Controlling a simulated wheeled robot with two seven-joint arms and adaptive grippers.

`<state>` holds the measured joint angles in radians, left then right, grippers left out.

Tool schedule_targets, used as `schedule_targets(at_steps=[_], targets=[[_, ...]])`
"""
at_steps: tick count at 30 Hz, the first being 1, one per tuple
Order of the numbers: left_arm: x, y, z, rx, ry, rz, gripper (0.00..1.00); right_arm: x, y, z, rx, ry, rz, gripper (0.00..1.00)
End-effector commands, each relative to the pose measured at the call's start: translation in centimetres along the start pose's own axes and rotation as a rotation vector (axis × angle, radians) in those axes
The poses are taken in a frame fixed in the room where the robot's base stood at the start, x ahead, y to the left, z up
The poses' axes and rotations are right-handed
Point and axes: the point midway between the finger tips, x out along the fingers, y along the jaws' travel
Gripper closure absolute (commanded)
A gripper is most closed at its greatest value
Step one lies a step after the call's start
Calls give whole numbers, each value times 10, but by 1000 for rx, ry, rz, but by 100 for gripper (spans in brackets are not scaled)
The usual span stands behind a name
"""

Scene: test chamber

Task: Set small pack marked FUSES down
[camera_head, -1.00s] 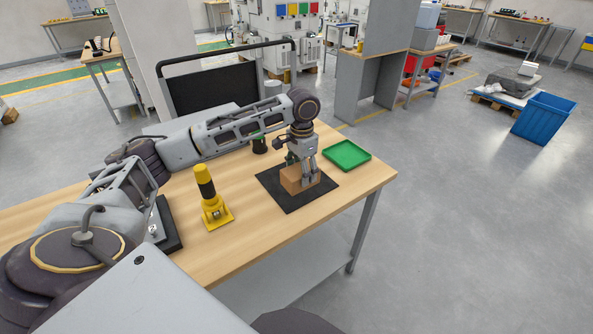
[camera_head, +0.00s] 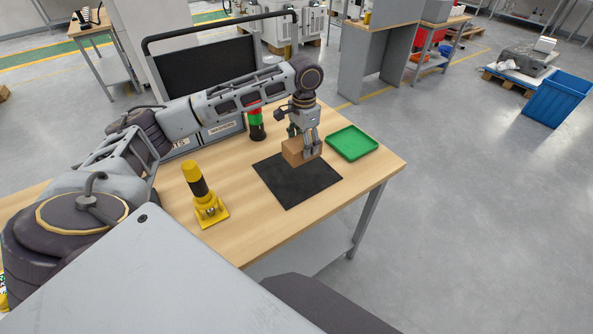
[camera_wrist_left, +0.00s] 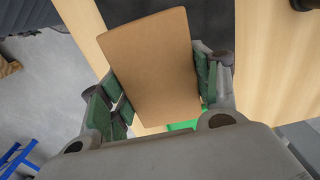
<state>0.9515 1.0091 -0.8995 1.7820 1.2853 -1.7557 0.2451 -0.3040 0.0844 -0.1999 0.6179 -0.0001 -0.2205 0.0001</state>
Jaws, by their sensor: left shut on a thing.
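A small brown box (camera_head: 294,153) is held in my left gripper (camera_head: 306,147), over the far part of the black mat (camera_head: 298,186). It looks raised off the mat, though its exact height is hard to tell. In the left wrist view the box (camera_wrist_left: 157,65) sits between the green-padded fingers of the left gripper (camera_wrist_left: 160,92), gripped from both sides. No FUSES marking is readable on the faces I see. A green tray (camera_head: 352,143) lies on the table just right of the box. My right gripper is not in view.
A yellow and black post on a yellow base (camera_head: 205,195) stands left of the mat on the wooden table (camera_head: 250,235). A red, green and black cylinder (camera_head: 256,124) and grey bins (camera_head: 218,131) stand behind. The table's right edge is near the tray.

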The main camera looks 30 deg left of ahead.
Motion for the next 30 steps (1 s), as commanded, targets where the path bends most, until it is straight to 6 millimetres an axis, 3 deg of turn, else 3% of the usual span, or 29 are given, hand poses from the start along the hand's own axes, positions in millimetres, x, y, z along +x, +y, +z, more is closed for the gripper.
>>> schedule_targets(at_steps=[5, 18, 30], targets=[[6, 0, 0, 0, 0, 1, 64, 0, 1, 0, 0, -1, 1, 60], [58, 0, 0, 0, -1, 0, 64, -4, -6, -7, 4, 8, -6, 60], [63, 0, 0, 0, 0, 0, 64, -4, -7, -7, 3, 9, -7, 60]])
